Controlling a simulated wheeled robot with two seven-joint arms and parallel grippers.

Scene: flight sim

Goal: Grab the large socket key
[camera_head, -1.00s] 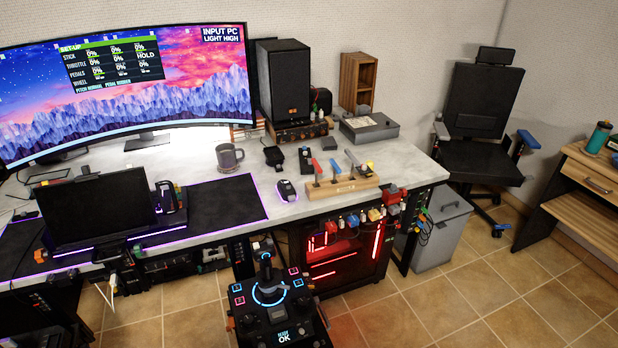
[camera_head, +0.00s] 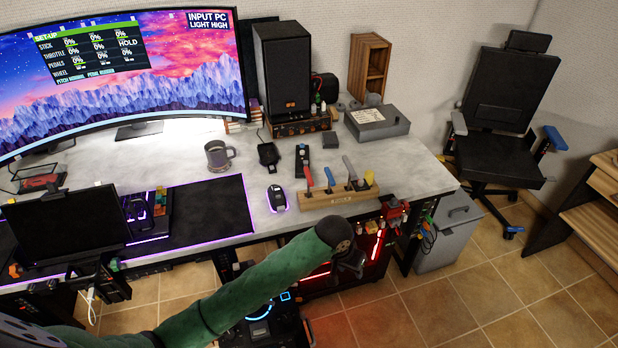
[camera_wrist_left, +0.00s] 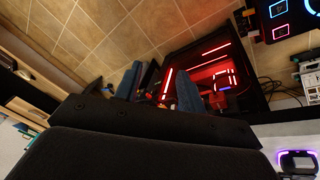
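A wooden tool holder (camera_head: 325,203) stands near the front right edge of the desk. It holds upright tools with a red handle (camera_head: 308,176), a blue handle (camera_head: 330,177), a grey handle (camera_head: 349,169) and a yellow top (camera_head: 369,177). I cannot tell which of these, if any, is the large socket key. My left gripper (camera_head: 350,266) hangs in front of the desk's front edge, below the holder and apart from it. In the left wrist view its two fingers (camera_wrist_left: 158,88) are apart with nothing between them. My right gripper is out of view.
The desk (camera_head: 400,165) also carries a mug (camera_head: 219,156), a mouse (camera_head: 278,198), a speaker (camera_head: 282,70) and a grey box (camera_head: 377,122). Under it stands a red-lit PC case (camera_head: 318,280). A chair (camera_head: 500,120) stands at the right. Floor is clear at lower right.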

